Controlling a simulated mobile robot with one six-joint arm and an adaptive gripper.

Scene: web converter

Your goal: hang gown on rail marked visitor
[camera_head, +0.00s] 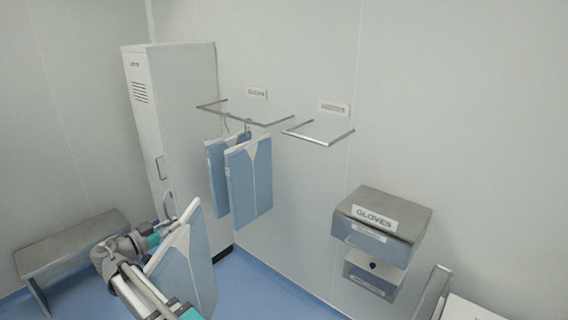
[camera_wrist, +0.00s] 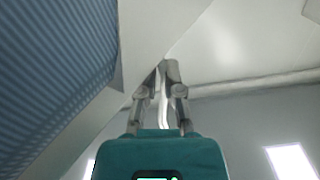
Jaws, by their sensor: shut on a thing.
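My gripper (camera_head: 166,226) is shut on the hanger of a blue and white gown (camera_head: 200,262) at the lower left of the head view. The gown hangs below it, partly hidden by my arm, with the hook curving up above the gripper. In the wrist view my fingers (camera_wrist: 164,78) close on the thin hanger, and the gown (camera_wrist: 55,75) fills the left side. A short, empty metal rail (camera_head: 306,138) is on the wall under a small label (camera_head: 334,108), whose text is too small to read surely. The held gown is apart from it, lower and to the left.
A wider rail (camera_head: 243,119) to the left holds two blue gowns (camera_head: 250,178) under another label (camera_head: 257,93). A tall locker (camera_head: 180,110) and a bench (camera_head: 75,243) stand left. A glove dispenser (camera_head: 395,208) sits on the wall, lower right. Space before the empty rail looks clear.

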